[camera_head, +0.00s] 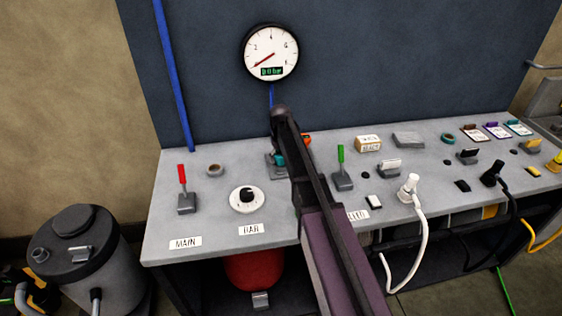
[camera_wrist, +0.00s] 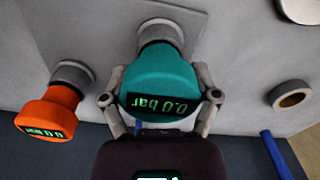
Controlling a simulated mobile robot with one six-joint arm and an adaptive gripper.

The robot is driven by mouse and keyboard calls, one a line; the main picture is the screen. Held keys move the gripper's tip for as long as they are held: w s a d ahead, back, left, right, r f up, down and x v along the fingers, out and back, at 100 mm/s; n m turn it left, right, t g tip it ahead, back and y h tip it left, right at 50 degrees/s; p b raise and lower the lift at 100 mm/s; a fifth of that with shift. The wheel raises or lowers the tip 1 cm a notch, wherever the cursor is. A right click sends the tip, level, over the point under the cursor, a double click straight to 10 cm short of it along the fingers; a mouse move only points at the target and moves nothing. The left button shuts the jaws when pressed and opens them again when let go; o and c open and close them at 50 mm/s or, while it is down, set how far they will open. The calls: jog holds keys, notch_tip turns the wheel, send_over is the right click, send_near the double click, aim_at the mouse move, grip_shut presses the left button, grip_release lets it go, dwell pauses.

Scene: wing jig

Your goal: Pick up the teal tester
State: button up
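The teal tester (camera_wrist: 158,85) has a round body and a dark display reading 0.0 bar. In the wrist view it sits on a grey collar on a light plate. My gripper (camera_wrist: 159,82) has one finger on each side of it, very close to its sides. I cannot tell whether the fingers press on it. In the head view, my arm partly hides the teal tester (camera_head: 279,159), and my gripper's fingertips cannot be made out.
An orange tester (camera_wrist: 48,112) stands close beside the teal one. On the grey bench are a red lever (camera_head: 183,176), a green lever (camera_head: 341,155), a round knob (camera_head: 247,198) and a white plug (camera_head: 408,187) with its cable. A pressure gauge (camera_head: 270,52) hangs on the dark panel behind.

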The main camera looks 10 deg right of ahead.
dwell(0.4)
notch_tip(320, 180, up, 3)
jog(key=p, duration=0.3)
jog(key=shift+r, duration=0.15)
jog(key=shift+s+r+p, duration=0.2)
jog(key=shift+r+p, duration=0.1)
jog(key=shift+p, duration=0.25)
jog(key=s+d, duration=0.1)
jog(key=s, duration=0.9)
jog(key=s+d+r+p, duration=0.1)
jog(key=s, duration=0.4)
jog(key=shift+s+d, duration=0.2)
jog(key=shift+d, duration=0.15)
jog(key=shift+r, duration=0.1)
jog(key=shift+r+p, duration=1.4)
jog(key=shift+p, duration=0.1)
